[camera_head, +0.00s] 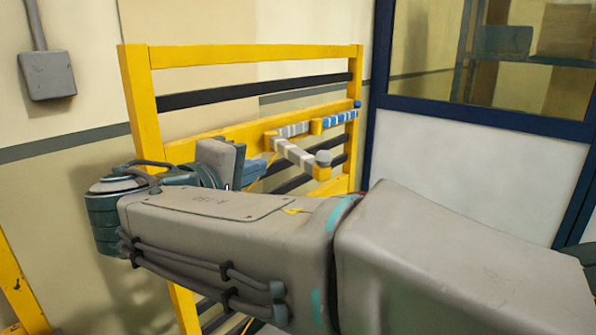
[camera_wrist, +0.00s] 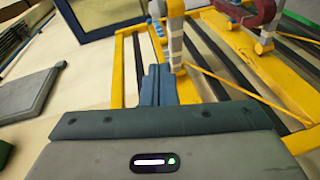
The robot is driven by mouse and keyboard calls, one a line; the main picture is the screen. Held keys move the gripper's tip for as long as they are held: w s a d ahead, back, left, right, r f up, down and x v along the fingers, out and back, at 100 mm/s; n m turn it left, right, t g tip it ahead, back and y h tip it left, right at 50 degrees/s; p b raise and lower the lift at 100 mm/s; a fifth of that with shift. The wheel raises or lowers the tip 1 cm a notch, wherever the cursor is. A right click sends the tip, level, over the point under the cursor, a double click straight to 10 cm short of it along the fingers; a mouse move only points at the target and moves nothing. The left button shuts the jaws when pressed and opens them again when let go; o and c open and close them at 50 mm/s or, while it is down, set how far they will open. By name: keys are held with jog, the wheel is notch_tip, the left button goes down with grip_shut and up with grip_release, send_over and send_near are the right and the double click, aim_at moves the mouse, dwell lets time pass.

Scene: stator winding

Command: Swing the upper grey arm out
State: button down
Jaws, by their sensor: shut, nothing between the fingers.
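A yellow frame (camera_head: 230,55) with black crossbars carries jointed striped arms. I cannot tell for sure which is the upper grey arm. My gripper (camera_wrist: 157,70) is shut and empty, its blue-grey fingers pointing at the frame. In the wrist view a grey banded arm (camera_wrist: 175,38) stands just beyond and right of the fingertips; contact is unclear. My forearm hides the frame's lower part.
A dark-blue-edged partition with a window (camera_head: 475,115) stands to the right of the frame. A grey wall box (camera_head: 47,75) hangs at the left. In the wrist view a dark red curved part (camera_wrist: 250,14) and thin yellow lines lie at the upper right.

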jog(key=p, duration=0.3)
send_near(305, 159)
notch_tip(305, 159, up, 2)
jog(key=d, duration=0.2)
jog(key=w+d, duration=0.1)
jog(key=d, duration=0.1)
jog(key=shift+w+d+f, duration=0.15)
jog(key=shift+w+f, duration=0.1)
jog(key=shift+w, duration=0.05)
